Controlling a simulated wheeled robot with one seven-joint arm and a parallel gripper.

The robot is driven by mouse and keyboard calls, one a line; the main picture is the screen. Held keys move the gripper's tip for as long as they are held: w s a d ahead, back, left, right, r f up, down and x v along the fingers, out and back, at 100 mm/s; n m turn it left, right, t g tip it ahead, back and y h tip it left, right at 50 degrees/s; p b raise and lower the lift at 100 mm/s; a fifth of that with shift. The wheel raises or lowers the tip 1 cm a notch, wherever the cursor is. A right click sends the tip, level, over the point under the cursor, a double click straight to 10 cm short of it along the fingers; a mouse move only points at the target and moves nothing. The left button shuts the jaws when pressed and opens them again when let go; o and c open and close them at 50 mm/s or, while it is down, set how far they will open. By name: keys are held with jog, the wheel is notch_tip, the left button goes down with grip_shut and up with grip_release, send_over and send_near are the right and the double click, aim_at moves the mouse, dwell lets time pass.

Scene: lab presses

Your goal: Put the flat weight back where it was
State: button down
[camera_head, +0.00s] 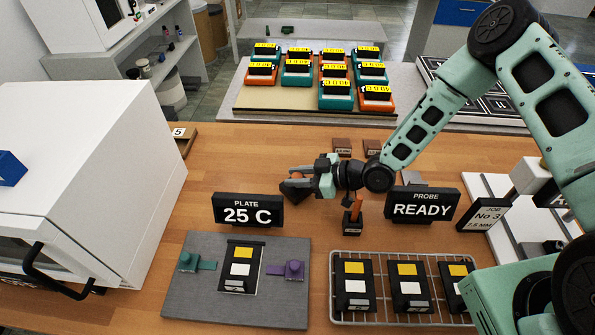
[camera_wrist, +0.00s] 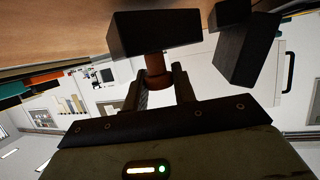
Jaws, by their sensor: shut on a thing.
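The flat weight (camera_head: 293,190), a dark block with a copper-brown knob, is held at the tips of my gripper (camera_head: 308,178) above the wooden table, behind the plate sign. In the wrist view, the weight (camera_wrist: 153,33) shows as a black block on a brown stem. The two fingers of my gripper (camera_wrist: 160,88) are shut on that stem. The arm partly hides the table behind it. Two small brown labelled blocks, one left (camera_head: 342,147) and one right (camera_head: 372,147), sit at the back of the table. I cannot tell which place was the weight's own.
The "25 C" sign (camera_head: 248,210) stands behind a grey plate (camera_head: 183,306) holding a black cassette (camera_head: 241,268) between teal and purple clamps. An orange-handled probe stands in a black holder (camera_head: 352,227). The "READY" sign (camera_head: 422,205) stands behind a wire rack (camera_head: 383,321) of cassettes.

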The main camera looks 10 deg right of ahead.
jog(key=shift+f+b, duration=0.3)
jog(key=shift+b, duration=0.1)
jog(key=shift+f+b, duration=0.25)
jog(key=shift+b, duration=0.05)
jog(key=c, duration=1.1)
grip_release()
jog(key=shift+s+f, duration=0.1)
jog(key=shift+f, duration=0.1)
jog(key=shift+c, duration=0.2)
